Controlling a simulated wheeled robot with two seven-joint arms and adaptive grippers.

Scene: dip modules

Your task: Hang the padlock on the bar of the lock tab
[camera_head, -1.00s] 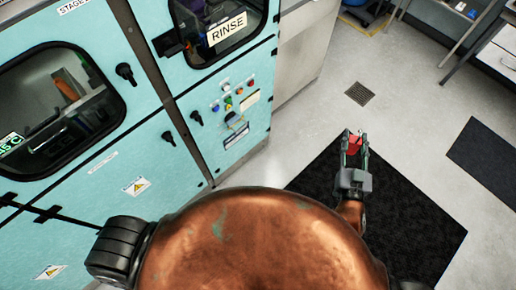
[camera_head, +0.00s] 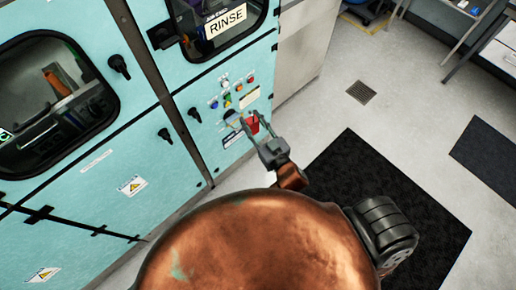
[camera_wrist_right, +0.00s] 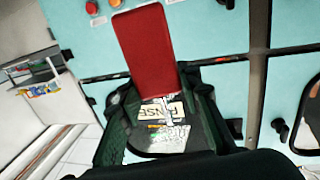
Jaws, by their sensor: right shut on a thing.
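The red padlock (camera_head: 253,123) is held between the fingertips of my right gripper (camera_head: 255,127), in front of the teal cabinet's control panel. A small grey-blue fitting (camera_head: 231,116) on the panel, perhaps the lock tab, is just left of the padlock and partly hidden by the gripper. Its bar cannot be made out. I cannot tell whether padlock and fitting touch. My left gripper is not in view.
Black door handles (camera_head: 195,114) stick out to the left. The RINSE window (camera_head: 226,20) is above. A black mat (camera_head: 400,200) lies on the open floor to the right.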

